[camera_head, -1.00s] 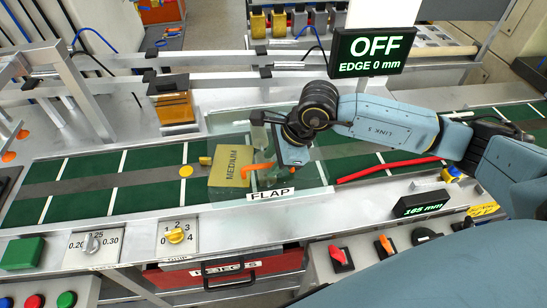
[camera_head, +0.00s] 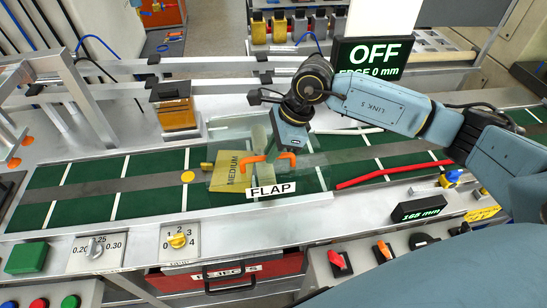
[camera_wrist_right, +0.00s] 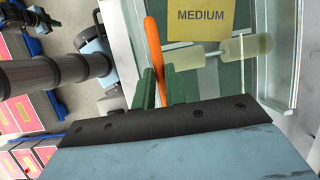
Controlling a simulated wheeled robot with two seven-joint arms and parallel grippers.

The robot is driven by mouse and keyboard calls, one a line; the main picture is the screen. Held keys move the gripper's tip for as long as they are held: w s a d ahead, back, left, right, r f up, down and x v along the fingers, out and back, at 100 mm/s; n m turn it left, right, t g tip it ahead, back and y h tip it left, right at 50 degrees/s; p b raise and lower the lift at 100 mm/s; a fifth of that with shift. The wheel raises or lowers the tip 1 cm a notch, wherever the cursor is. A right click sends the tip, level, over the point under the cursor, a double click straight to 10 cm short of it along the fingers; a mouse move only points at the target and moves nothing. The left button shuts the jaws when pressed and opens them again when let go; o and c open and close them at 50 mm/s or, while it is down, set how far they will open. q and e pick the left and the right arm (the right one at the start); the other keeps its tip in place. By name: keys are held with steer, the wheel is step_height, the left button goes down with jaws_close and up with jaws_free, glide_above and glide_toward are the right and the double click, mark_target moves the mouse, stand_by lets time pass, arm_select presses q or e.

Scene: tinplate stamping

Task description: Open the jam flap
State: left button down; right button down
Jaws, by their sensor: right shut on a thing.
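The jam flap is a clear panel (camera_head: 222,133) over the green belt, with a white FLAP label (camera_head: 270,190) at its front edge. An orange handle (camera_head: 247,161) stands on it and also crosses the right wrist view (camera_wrist_right: 152,40). My right gripper (camera_head: 283,157) is shut on this handle. Its green fingers (camera_wrist_right: 154,90) lie on either side of the orange bar in the right wrist view. A yellow MEDIUM block (camera_head: 228,178) shows through the panel; it also shows in the right wrist view (camera_wrist_right: 200,18). I cannot tell the flap's exact tilt. My left gripper is not in view.
A red rod (camera_head: 390,173) lies on the belt to the right. A yellow disc (camera_head: 187,177) lies to the left. A numbered dial (camera_head: 178,240) and the red rejects drawer (camera_head: 180,281) are in front.

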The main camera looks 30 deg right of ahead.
steer(key=w+d+r+g, duration=0.2)
steer(key=w+r, duration=0.4)
steer(key=r, duration=0.4)
steer(key=shift+w+r, duration=0.25)
steer(key=shift+w, duration=0.1)
